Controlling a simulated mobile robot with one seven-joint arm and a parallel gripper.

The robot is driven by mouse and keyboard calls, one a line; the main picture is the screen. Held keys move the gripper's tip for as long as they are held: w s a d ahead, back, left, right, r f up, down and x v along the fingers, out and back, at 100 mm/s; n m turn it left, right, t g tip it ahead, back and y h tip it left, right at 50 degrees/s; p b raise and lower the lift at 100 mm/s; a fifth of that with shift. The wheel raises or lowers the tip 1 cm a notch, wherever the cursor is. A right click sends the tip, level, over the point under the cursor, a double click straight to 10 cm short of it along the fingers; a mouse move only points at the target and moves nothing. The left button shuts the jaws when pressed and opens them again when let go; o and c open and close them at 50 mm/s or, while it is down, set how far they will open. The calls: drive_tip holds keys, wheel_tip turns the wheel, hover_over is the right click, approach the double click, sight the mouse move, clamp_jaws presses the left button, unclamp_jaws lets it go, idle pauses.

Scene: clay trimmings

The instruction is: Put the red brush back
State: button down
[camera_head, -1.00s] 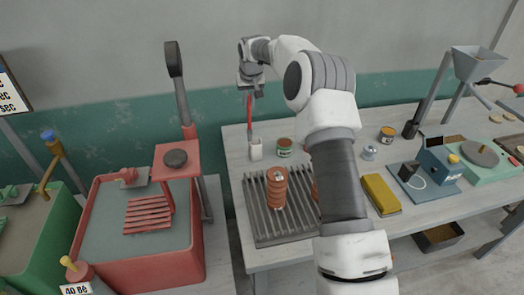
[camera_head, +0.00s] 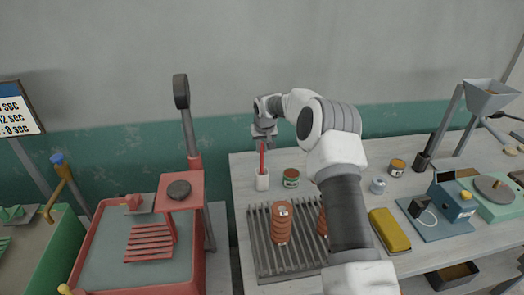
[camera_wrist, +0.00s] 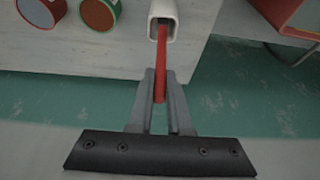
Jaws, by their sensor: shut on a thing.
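The red brush (camera_head: 262,160) is a thin red stick standing about upright. Its lower end is inside the mouth of a small white cup (camera_head: 262,182) on the table's back left. My gripper (camera_head: 263,146) is above the cup, shut on the brush's upper part. In the wrist view the gripper (camera_wrist: 160,88) has its two fingers around the red brush (camera_wrist: 162,60), which runs into the white cup (camera_wrist: 163,12). The brush's lower tip is hidden in the cup.
A green-labelled jar (camera_head: 291,178) stands just right of the cup. A grey slatted rack (camera_head: 262,250) with orange ribbed pieces (camera_head: 282,220) lies in front. A red stand (camera_head: 181,190) is to the left. A yellow block (camera_head: 389,230) lies further right.

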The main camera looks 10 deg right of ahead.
drive_tip(key=shift+f, duration=0.9)
drive_tip(key=c, duration=0.8)
unclamp_jaws()
drive_tip(key=shift+c, duration=0.2)
drive_tip(key=shift+r, duration=0.1)
